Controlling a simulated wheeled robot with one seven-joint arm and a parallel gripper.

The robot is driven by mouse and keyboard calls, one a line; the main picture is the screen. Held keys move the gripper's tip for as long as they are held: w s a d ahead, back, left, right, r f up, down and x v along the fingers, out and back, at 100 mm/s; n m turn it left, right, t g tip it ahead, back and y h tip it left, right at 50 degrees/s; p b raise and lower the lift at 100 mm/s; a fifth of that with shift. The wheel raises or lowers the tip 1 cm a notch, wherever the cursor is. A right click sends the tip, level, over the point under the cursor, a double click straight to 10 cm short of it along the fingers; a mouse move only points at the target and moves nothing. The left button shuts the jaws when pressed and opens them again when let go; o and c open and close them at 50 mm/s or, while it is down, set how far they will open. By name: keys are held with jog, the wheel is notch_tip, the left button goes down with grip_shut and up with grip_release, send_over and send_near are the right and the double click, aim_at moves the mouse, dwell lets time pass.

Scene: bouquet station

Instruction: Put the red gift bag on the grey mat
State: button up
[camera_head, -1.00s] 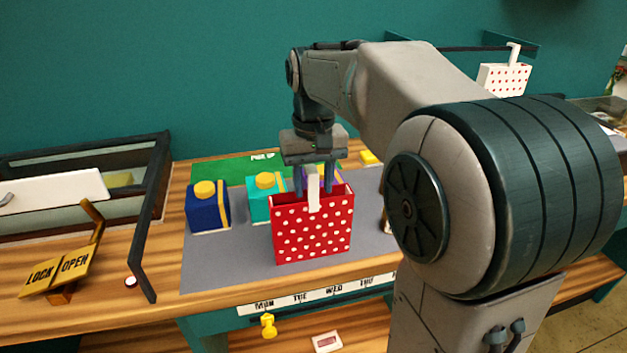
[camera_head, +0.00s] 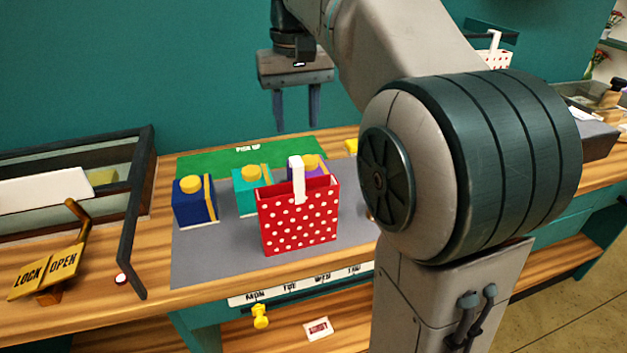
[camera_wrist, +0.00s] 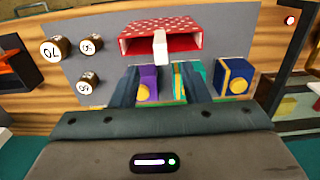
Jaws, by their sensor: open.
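The red gift bag (camera_head: 298,222) with white dots and a white handle stands upright on the grey mat (camera_head: 200,262), near its front edge. It also shows from above in the wrist view (camera_wrist: 185,42), with its open top and white handle. My gripper (camera_head: 296,128) is open and empty, raised above and behind the bag, apart from it. In the wrist view its two fingers point toward the mat with nothing held between them.
Blue (camera_head: 194,203), teal (camera_head: 247,190) and purple (camera_head: 312,168) boxes with yellow tops stand on the mat behind or left of the bag. Round numbered weights (camera_wrist: 88,44) sit on the mat. A glass-sided case (camera_head: 75,185) is at left. A white dotted bag (camera_head: 497,58) hangs at back right.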

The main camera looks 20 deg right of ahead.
jog(key=s+f+t, duration=0.3)
jog(key=s+f, duration=1.3)
jog(key=f, duration=0.4)
jog(key=shift+s+d+f, duration=0.4)
jog(key=shift+d, duration=0.05)
